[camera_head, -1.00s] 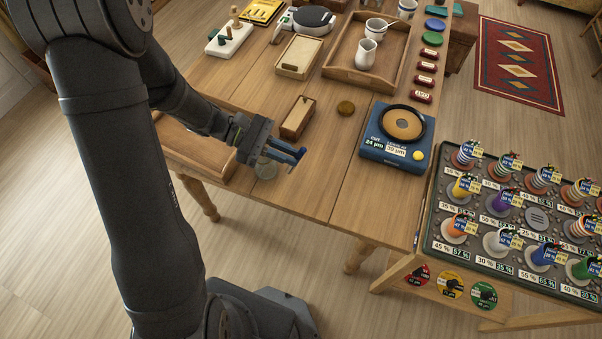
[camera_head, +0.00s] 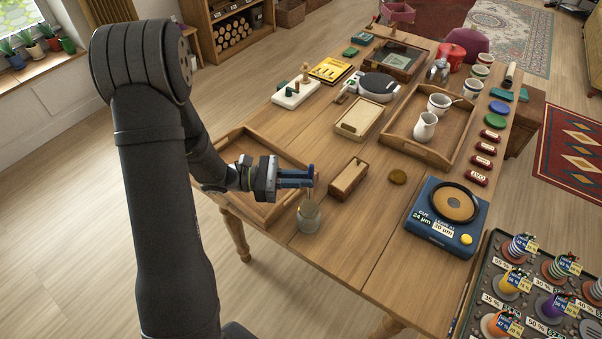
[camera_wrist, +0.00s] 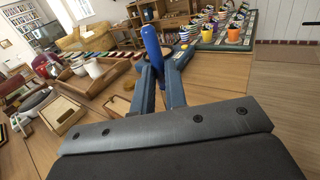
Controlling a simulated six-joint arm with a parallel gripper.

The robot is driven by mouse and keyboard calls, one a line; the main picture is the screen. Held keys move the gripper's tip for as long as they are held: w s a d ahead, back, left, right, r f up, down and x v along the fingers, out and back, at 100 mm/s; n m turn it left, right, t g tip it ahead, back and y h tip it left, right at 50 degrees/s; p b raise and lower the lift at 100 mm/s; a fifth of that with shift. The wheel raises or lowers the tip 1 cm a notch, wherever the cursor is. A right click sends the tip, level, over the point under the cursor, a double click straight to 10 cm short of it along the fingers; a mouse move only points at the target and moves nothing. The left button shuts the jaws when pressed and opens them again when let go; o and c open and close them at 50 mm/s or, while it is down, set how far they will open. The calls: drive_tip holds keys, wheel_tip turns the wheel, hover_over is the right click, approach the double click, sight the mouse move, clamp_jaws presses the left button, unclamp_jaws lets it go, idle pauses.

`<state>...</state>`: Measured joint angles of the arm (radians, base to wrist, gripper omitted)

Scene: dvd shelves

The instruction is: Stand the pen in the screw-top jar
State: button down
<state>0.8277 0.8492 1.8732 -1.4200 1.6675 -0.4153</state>
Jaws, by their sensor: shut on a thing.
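The blue pen (camera_wrist: 152,45) stands roughly upright between my fingertips in the wrist view, its rounded blue end up. In the head view, the pen (camera_head: 311,171) shows as a short blue piece at the fingertips. My gripper (camera_head: 306,180) is shut on the pen and reaches out level from the left. The clear screw-top jar (camera_head: 309,218) stands open on the table just below the fingertips. I cannot tell whether the pen's lower end is inside the jar's mouth. In the wrist view my gripper (camera_wrist: 160,72) hides the pen's lower part, and I cannot see the jar.
A small wooden box (camera_head: 348,179) stands right of the jar, and a brown round disc (camera_head: 397,177) lies beyond it. A wooden tray (camera_head: 232,142) lies behind my forearm. A blue device (camera_head: 440,238) stands farther right. The table front is clear.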

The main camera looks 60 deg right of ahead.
sight(299, 209)
drive_tip(key=shift+f, duration=5.1)
drive_tip(key=c, duration=1.4)
unclamp_jaws()
drive_tip(key=shift+o, duration=0.2)
drive_tip(key=shift+w, duration=0.1)
drive_tip(key=v, duration=1.7)
drive_tip(key=shift+a, duration=0.1)
